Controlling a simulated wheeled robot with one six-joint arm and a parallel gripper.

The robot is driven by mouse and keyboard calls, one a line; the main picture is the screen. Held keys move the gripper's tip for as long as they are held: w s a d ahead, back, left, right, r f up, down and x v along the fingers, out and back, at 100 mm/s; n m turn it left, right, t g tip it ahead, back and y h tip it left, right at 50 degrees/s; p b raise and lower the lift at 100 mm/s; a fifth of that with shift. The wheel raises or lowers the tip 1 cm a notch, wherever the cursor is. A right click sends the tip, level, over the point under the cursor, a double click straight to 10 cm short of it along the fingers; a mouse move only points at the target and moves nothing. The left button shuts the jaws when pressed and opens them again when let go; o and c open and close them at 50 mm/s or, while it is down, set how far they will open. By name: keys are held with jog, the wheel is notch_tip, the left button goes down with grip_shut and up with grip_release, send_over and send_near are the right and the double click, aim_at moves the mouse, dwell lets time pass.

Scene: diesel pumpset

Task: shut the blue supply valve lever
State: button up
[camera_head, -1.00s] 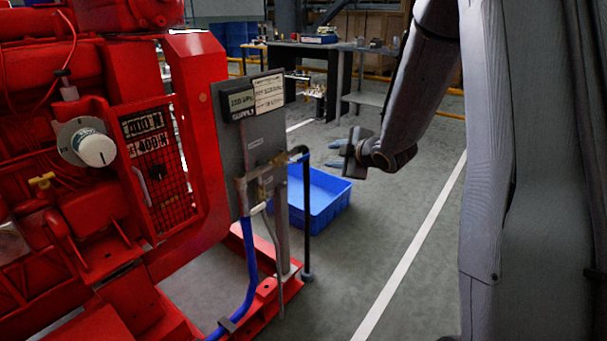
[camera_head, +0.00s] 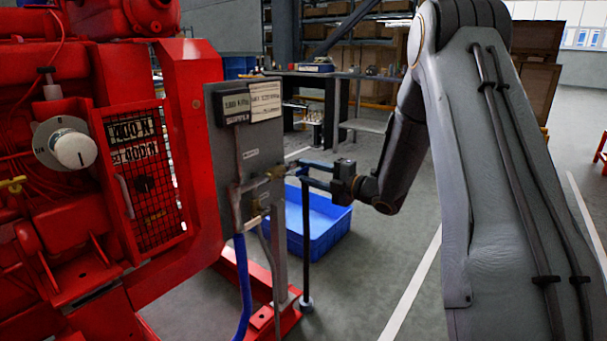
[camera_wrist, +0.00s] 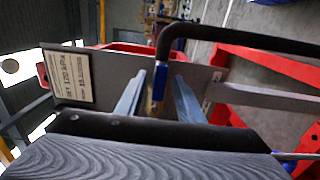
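The blue supply valve lever (camera_wrist: 158,82) shows in the wrist view, seen nearly end-on, with brass valve parts (camera_wrist: 152,107) beside it. My gripper (camera_wrist: 160,76) is open, with one finger on each side of the lever and visible gaps between. In the head view my gripper (camera_head: 304,172) reaches in from the right, level with the brass fitting (camera_head: 275,172) at the right edge of the grey panel (camera_head: 262,150). There the fingers largely hide the lever. I cannot tell whether either finger touches it.
A black bent pipe (camera_wrist: 235,37) passes close by the fingers; its upright part (camera_head: 306,245) stands on the floor in the head view. The red engine (camera_head: 190,150) fills the left. A blue crate (camera_head: 335,230) lies on the floor behind. A blue hose (camera_head: 243,280) hangs below the panel.

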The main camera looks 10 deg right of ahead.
jog(key=shift+x, duration=1)
jog(key=shift+c, duration=0.2)
grip_shut()
